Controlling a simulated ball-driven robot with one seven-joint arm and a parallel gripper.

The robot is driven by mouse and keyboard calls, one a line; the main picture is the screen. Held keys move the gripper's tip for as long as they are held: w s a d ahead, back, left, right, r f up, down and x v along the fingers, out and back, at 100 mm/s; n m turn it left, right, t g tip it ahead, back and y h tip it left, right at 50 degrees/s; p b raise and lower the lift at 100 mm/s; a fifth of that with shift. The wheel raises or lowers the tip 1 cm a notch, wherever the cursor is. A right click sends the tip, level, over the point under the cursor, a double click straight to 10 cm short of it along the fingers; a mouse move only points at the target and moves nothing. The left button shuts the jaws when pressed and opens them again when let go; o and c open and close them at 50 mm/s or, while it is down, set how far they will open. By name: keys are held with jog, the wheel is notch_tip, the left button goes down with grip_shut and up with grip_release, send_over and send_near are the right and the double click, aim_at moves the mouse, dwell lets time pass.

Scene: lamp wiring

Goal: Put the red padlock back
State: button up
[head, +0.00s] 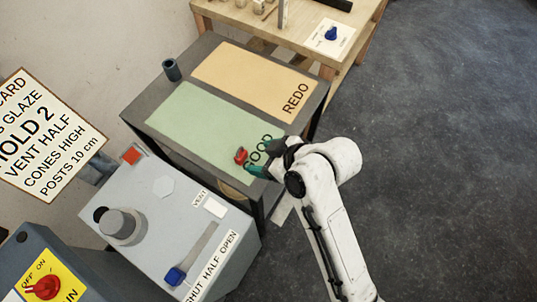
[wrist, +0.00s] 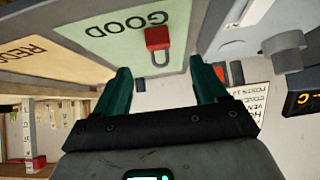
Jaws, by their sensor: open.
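The red padlock (head: 241,156) is on the green GOOD area (head: 190,115) of the dark table, beside the lettering. In the wrist view the padlock (wrist: 157,38) shows its red body and grey shackle, ahead of my gripper and roughly centred between the fingers. My gripper (wrist: 161,70) has its two teal fingers wide apart, with nothing between them. In the head view my gripper (head: 256,170) is close to the padlock on its right, over the table's near edge. The fingers appear apart from the padlock; the exact gap is hard to tell.
A grey box (head: 165,187) with a round knob and a blue-handled VENT slider stands at the near left. A yellow switch plate (head: 70,282) with a red knob is at the lower left. The orange REDO area (head: 250,78) is clear.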

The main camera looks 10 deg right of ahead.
jog(key=s+d+f+m+g+h, duration=0.2)
jog(key=s+d+m, duration=0.3)
jog(key=s+d, duration=0.6)
jog(key=s+d+f+m+g+h, duration=0.2)
jog(key=s+d+m+h, duration=0.3)
jog(key=s+d, duration=0.5)
jog(key=d+f+m, duration=0.1)
jog(key=d, duration=0.3)
jog(key=shift+s+f+g, duration=0.2)
jog(key=shift+s+g, duration=0.1)
jog(key=shift+s, duration=0.1)
